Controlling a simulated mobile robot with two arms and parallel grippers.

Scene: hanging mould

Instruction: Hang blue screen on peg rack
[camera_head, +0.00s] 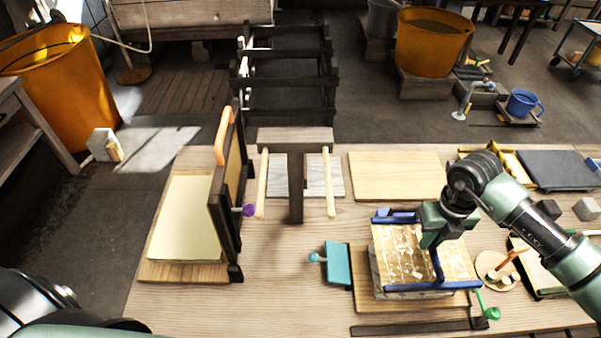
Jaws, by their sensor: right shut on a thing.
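The blue screen (455,285) is a blue-framed rectangle over a stack of pale, speckled sheets at the right of the table. My right gripper (436,238) is shut on its frame near the far right part and hides some of it. The screen looks roughly level; I cannot tell whether it touches the stack.
A dark upright frame with an orange handle (223,135) stands beside a cream pad (186,220) on the left. A teal block (338,263) lies between rack and screen. A wooden board (396,176) lies behind the screen. A green-knobbed tool (490,312) is at front right.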

